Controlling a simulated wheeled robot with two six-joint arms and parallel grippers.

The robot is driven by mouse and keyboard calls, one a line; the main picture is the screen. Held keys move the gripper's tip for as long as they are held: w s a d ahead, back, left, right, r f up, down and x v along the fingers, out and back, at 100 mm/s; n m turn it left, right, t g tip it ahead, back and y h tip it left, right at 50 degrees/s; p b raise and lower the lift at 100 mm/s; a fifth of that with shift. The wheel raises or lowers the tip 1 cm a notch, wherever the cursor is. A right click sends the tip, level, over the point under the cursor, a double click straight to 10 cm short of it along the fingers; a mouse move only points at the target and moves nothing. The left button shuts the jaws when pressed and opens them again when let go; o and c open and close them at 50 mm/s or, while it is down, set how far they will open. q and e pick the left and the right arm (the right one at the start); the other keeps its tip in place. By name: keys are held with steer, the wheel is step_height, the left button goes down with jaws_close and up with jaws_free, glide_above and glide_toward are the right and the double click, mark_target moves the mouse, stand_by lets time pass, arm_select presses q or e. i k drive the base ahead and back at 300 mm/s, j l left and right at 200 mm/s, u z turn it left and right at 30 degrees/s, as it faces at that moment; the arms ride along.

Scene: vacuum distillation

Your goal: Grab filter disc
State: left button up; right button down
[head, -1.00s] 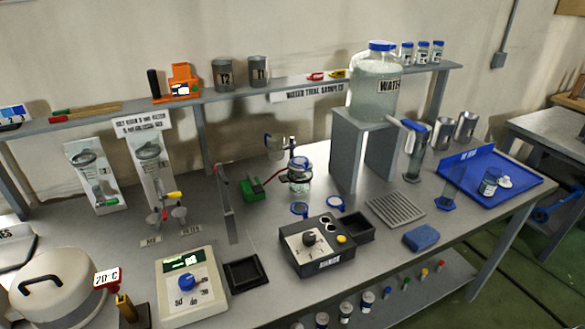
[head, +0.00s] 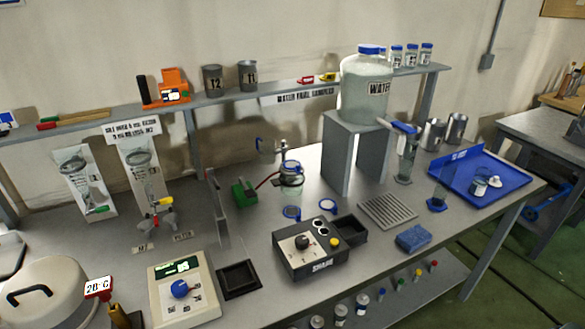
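No item is clearly marked as the filter disc. A small white round piece (head: 495,181) lies on the blue tray (head: 512,192) at the right, beside a small clear jar (head: 480,187); it may be the disc, but it is too small to tell. Neither of my grippers shows in the head view.
A glass vessel (head: 290,176) with a red hose stands mid-bench by a green block (head: 243,193). A large water jug (head: 366,95) sits on a grey stand (head: 340,150). A drain grid (head: 388,211) and blue sponge (head: 413,238) lie at front right.

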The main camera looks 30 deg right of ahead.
mark_target(295, 165)
steer(key=l, duration=1.7)
steer(key=i+u, duration=0.05)
